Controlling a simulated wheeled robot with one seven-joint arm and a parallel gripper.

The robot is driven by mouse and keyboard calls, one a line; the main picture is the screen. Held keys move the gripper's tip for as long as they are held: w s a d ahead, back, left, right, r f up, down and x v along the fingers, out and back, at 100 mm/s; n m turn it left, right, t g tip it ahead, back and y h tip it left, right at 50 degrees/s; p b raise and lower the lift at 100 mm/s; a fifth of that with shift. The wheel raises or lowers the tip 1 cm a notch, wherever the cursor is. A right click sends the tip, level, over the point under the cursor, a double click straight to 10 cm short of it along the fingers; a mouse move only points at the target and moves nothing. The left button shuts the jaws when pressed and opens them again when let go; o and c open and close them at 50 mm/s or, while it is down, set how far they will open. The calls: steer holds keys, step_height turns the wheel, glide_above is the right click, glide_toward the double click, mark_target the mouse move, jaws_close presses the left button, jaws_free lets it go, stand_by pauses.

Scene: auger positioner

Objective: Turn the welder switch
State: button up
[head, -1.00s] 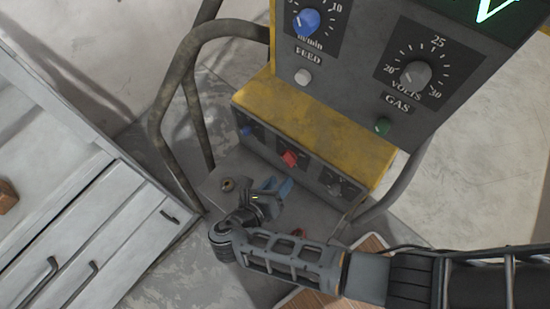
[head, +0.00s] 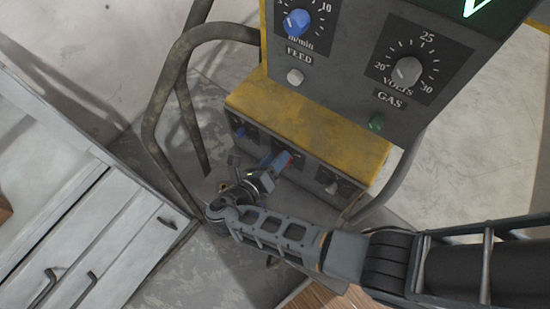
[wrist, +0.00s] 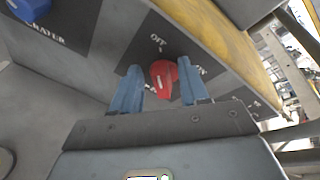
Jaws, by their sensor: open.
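The welder switch is a red knob (wrist: 164,80) on a dark plate on the lower front panel, with partly readable "OFF" and "ON" style lettering around it in the wrist view. My gripper (wrist: 162,92) is open, with one blue finger on each side of the red knob. The knob lies between or just beyond the fingertips; I cannot tell whether they touch it. In the head view my gripper (head: 276,164) reaches up to the panel from the lower left.
A blue knob (wrist: 30,8) sits left of the switch, and a grey switch (head: 332,184) to its right. The yellow ledge (head: 310,120) juts above. Bent metal bars (head: 160,120) flank the welder. A grey drawer cabinet (head: 110,240) stands at left.

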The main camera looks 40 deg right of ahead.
steer(key=shift+c, duration=0.2)
jaws_close()
steer(key=shift+s+r+m, duration=0.1)
steer(key=shift+m, duration=0.2)
steer(key=shift+s+d+f+m+t+h+b, duration=0.15)
steer(key=shift+s+m+t+b, duration=0.5)
steer(key=shift+m, duration=1.7)
steer(key=shift+s+d+f+m+t+h+b, duration=0.1)
steer(key=shift+s+d+f+m+t+b, duration=0.15)
steer(key=shift+m+t+b, duration=1.4)
steer(key=shift+s+d+f+m+t+h+p, duration=0.15)
steer(key=shift+s+m+t, duration=0.3)
steer(key=shift+m, duration=2.55)
steer(key=shift+s+r, duration=0.1)
